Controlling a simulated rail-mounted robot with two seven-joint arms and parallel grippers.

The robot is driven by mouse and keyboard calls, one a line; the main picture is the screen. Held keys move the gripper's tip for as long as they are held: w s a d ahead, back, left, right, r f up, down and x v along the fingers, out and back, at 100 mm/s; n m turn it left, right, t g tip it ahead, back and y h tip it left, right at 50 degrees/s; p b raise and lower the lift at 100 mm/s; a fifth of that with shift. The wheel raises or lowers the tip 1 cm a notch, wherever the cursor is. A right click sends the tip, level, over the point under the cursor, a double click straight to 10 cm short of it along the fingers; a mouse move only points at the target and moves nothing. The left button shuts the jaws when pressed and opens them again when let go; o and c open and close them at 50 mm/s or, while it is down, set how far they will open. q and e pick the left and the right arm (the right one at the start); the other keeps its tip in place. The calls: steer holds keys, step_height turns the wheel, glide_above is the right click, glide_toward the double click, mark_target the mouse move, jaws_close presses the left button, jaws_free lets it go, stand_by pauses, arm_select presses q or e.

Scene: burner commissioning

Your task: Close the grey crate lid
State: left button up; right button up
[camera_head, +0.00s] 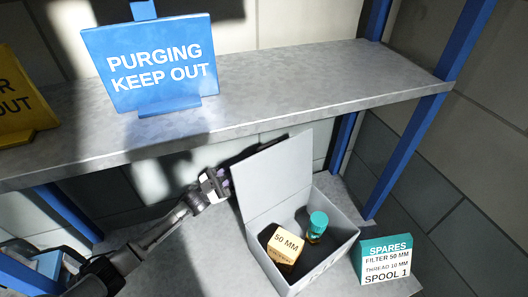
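The grey crate (322,267) stands on the lower surface with its top open. Its grey lid (272,172) stands raised, tilted up along the crate's back left edge. Inside the crate are a yellow box (284,247) marked 50 MM and a small container with a teal cap (317,223). My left gripper (226,178) is just left of the lid, by its outer face. Its purple fingertips are small in the picture. I cannot tell whether they touch the lid or how far they are apart. My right gripper is not in view.
A teal and white SPARES label block (386,260) stands right of the crate. A grey shelf (300,85) runs above and behind, carrying a blue PURGING KEEP OUT sign (160,70) and a yellow sign (18,95). A blue post (405,150) rises at the right.

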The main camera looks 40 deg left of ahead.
mark_target(265, 147)
arm_select(q)
steer(key=p+x, duration=0.2)
steer(key=x, duration=1.1)
steer(key=shift+w+d, duration=0.1)
steer(key=shift+w, duration=0.05)
steer(key=shift+c, duration=0.3)
jaws_close()
